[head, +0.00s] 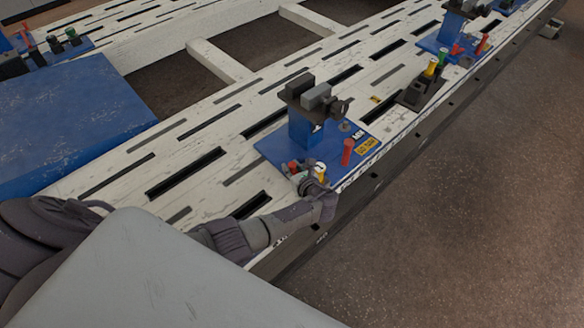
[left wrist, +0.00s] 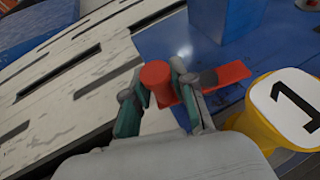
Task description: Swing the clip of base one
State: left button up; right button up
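Base one is a blue plate (head: 275,150) on the white slotted bench, with an upright blue block (head: 304,130) carrying dark grey parts. Its yellow post (left wrist: 262,112) has a white top marked 1, and it also shows in the head view (head: 320,169). The red clip (left wrist: 230,74) is a flat bar with a round red knob (left wrist: 157,80) at its left end. My left gripper (left wrist: 158,74) has one finger on each side of the knob, seemingly touching it. In the head view my left gripper (head: 308,184) covers part of the clip. My right gripper is not in view.
A red upright peg (head: 347,152) stands at the plate's right side. A black holder (head: 419,93) with colored pegs and another blue base (head: 438,44) stand farther along the bench. A large blue panel (head: 60,120) lies at left. Floor is open at right.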

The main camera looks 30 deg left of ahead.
pick_arm(q)
jog(key=shift+o, duration=1)
jog(key=shift+s+d, duration=0.1)
jog(key=shift+d, duration=0.05)
jog(key=v, duration=1.1)
jog(key=shift+s+d+r, duration=0.2)
jog(key=shift+d+r, duration=0.05)
